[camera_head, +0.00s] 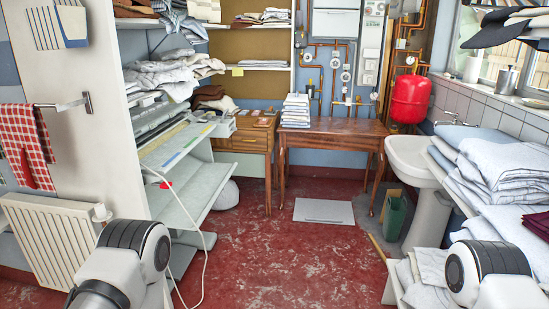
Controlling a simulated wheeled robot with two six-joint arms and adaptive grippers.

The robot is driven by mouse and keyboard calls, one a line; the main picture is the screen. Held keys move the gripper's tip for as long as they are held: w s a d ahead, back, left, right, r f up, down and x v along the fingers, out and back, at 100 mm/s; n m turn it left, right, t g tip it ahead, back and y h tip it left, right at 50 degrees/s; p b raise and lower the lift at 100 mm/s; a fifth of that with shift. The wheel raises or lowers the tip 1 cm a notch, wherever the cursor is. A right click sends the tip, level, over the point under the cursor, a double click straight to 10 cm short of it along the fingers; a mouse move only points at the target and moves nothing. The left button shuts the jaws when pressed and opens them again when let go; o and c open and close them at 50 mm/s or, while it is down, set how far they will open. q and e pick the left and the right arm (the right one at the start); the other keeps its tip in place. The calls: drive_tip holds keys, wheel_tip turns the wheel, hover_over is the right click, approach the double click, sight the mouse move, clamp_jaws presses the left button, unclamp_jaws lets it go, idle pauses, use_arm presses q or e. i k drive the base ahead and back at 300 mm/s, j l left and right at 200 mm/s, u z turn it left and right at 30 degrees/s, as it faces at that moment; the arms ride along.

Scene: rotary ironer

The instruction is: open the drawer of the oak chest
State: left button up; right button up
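A brown wooden piece of furniture with a drawer-like front (238,141), which may be the oak chest, stands against the back wall. It is left of a wooden table (335,127) and partly hidden by the rotary ironer (180,145) and its shelves. Its front looks closed, but it is small in the picture and I cannot make out a handle. Small items lie on its top. Only white and black links of my two arms show at the lower left and lower right. Neither gripper is in view, and both are far from the furniture.
The red floor (280,255) is clear in the middle. A grey flat panel (323,211) lies before the table. A white cable (205,250) hangs on the left near a radiator (50,240). A sink (410,158), a green bin (395,216) and folded linen (500,165) line the right.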

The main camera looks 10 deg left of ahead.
sight(242, 139)
drive_tip(key=i+u, duration=0.25)
drive_tip(key=i, duration=2.45)
drive_tip(key=i+j+z, duration=0.1)
drive_tip(key=i+z, duration=0.15)
drive_tip(key=i, duration=0.25)
drive_tip(key=i+j+z, duration=0.25)
drive_tip(key=i, duration=0.2)
drive_tip(key=i+j+z, duration=0.25)
drive_tip(key=i, duration=0.25)
